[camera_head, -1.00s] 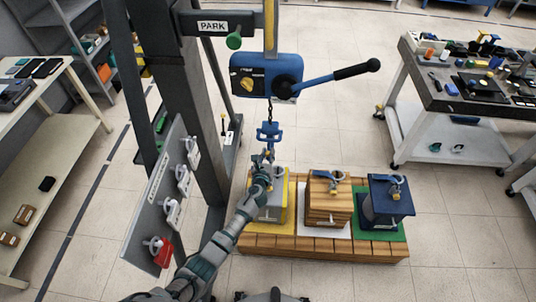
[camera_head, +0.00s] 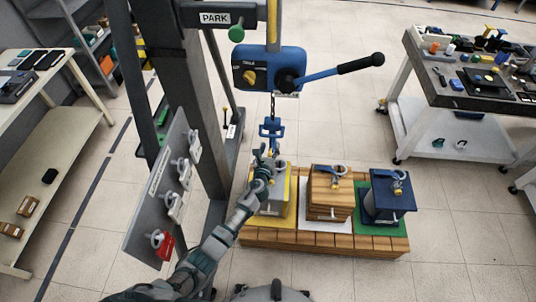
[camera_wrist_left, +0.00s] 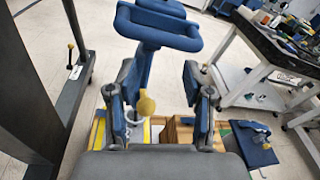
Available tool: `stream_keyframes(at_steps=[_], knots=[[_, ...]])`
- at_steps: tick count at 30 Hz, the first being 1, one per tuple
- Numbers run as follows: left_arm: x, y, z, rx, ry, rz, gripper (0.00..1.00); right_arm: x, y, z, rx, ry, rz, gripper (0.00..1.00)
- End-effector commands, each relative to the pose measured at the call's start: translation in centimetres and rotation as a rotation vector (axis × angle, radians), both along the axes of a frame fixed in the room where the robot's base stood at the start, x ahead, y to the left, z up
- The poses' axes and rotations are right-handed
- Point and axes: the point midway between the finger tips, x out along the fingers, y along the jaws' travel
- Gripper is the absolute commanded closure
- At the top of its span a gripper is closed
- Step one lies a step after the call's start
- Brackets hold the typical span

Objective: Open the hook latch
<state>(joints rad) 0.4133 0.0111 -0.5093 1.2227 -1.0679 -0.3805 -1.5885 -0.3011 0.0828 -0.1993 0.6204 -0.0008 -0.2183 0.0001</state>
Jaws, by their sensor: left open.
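The blue hook (camera_head: 271,127) hangs on a chain below the blue hoist body (camera_head: 270,70). In the left wrist view the hook's blue loop (camera_wrist_left: 160,28) and shank fill the upper middle, and a yellow knob (camera_wrist_left: 146,103) shows at its lower end. My left gripper (camera_head: 266,157) is just below the hook in the head view. In the left wrist view its blue-padded fingers (camera_wrist_left: 158,105) are open, with the yellow knob between them, nearer the left finger. Whether a finger touches the knob or the hook, I cannot tell. My right gripper is not in view.
Below stand a yellow-and-grey block (camera_head: 275,199), a wooden block (camera_head: 328,196) and a blue block (camera_head: 386,197), each with a ring on top, on a wooden pallet (camera_head: 330,240). A grey post (camera_head: 190,120) and a rack panel (camera_head: 150,205) stand close left of my arm.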

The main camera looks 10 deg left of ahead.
Motion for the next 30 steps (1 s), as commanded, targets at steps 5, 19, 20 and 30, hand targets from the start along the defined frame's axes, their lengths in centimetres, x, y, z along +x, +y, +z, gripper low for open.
stream_keyframes(at_steps=[5,19,20,30], knots=[[-2.8,0.2,0.1,0.000,0.003,-0.004,0.49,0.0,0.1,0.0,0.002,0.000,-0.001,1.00],[-10.7,1.1,0.9,0.000,0.004,-0.001,0.49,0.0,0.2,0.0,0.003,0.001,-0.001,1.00],[-10.8,1.1,0.9,0.000,0.005,-0.001,0.49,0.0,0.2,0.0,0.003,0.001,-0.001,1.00],[-11.0,1.1,1.0,0.001,0.004,-0.001,0.49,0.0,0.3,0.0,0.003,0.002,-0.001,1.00]])
